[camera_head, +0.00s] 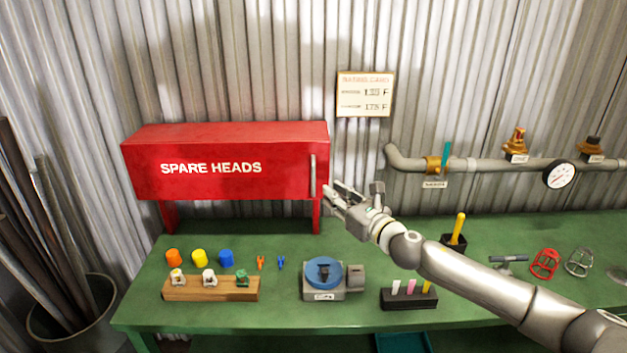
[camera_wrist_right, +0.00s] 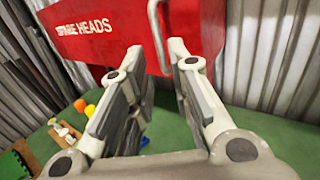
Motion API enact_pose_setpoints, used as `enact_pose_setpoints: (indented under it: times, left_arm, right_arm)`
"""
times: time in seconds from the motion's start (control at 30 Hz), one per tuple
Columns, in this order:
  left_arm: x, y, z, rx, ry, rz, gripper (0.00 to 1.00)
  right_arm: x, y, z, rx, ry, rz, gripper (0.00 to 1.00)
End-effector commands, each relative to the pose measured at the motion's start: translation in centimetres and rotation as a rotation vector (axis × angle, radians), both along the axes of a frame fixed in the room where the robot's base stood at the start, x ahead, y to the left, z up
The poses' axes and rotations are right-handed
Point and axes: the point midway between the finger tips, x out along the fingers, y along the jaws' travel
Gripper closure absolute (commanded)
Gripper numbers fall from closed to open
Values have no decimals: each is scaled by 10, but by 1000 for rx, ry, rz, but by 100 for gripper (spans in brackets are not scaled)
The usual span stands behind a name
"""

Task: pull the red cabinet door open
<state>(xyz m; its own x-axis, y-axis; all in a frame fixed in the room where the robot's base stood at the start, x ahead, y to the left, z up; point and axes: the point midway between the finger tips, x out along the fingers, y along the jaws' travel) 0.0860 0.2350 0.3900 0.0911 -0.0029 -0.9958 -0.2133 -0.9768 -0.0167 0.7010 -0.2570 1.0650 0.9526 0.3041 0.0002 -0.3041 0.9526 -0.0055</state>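The red cabinet (camera_head: 228,150), lettered "SPARE HEADS", stands on red legs at the back of the green bench. Its door (camera_head: 220,178) looks shut, flush with the box. A pale upright bar handle (camera_head: 312,175) is at the door's right end. My right gripper (camera_head: 333,197) is just right of the handle's lower end. In the right wrist view the gripper (camera_wrist_right: 157,52) is open, and the handle (camera_wrist_right: 157,35) shows between and beyond the fingertips. I cannot tell whether a finger touches it. My left gripper is not in view.
The green bench (camera_head: 200,308) holds a wooden block with sprinkler heads (camera_head: 210,290), coloured caps, a blue-topped device (camera_head: 323,272) and a black marker stand (camera_head: 408,298). A pipe with valves (camera_head: 490,165) runs along the wall at right. Space before the door is clear above the bench items.

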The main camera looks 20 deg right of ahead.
Motion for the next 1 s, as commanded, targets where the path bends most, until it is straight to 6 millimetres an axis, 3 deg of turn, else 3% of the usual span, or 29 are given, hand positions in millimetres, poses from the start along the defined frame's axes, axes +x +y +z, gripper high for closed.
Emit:
enact_pose_setpoints:
  times: [0.5,0.7,1.0]
  left_arm:
    - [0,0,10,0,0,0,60]
    - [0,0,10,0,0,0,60]
    - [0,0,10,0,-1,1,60]
  right_arm:
    - [72,24,1,6,0,0,81]
    - [85,29,1,6,1,0,81]
    - [88,29,1,5,1,0,81]
